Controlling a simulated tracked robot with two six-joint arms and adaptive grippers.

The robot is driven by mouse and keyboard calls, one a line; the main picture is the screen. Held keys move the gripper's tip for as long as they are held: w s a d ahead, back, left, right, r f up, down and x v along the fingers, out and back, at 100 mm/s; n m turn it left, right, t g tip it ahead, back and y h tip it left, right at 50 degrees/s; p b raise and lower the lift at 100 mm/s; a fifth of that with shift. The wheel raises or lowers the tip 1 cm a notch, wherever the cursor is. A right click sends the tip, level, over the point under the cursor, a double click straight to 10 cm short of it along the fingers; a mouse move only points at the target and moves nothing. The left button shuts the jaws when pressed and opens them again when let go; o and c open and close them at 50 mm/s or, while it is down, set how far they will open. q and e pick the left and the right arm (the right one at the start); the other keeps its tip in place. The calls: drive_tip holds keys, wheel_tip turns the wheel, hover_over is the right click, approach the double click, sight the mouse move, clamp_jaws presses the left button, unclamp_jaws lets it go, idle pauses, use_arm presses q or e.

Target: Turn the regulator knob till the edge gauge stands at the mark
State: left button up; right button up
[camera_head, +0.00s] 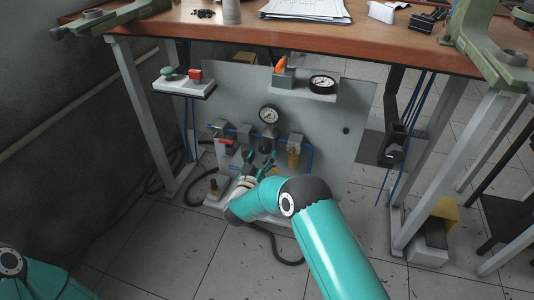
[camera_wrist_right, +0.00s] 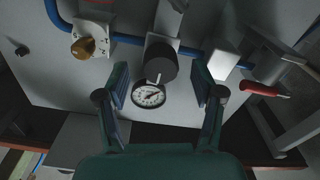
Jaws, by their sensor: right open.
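The regulator knob (camera_wrist_right: 161,62) is a dark round knob, seen in the right wrist view between the fingers of my right gripper (camera_wrist_right: 160,76). The fingers are open, with a gap on each side of the knob. In the head view my right gripper (camera_head: 259,158) is at the lower middle of the grey panel and partly hides the regulator. The edge gauge (camera_head: 322,83), a white dial with a black rim, sits on a ledge at the panel's upper right. Its mark is too small to read. My left gripper is out of view.
A panel gauge (camera_head: 269,114) is above the regulator and also shows in the wrist view (camera_wrist_right: 149,95). A brass knob (camera_wrist_right: 82,47) and a red-handled valve (camera_wrist_right: 258,90) flank the regulator. The workbench (camera_head: 250,33) overhangs the panel. Table legs stand on both sides.

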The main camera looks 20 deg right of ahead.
sight(265, 152)
drive_tip(key=shift+b+x, duration=0.3)
drive_tip(key=shift+x, duration=1.45)
drive_tip(key=c, duration=1)
drive_tip(key=shift+d, duration=0.35)
drive_tip(key=shift+c, duration=0.7)
drive_tip(key=shift+a, duration=0.25)
drive_tip(key=shift+f+m, duration=0.1)
drive_tip(key=shift+m, duration=0.2)
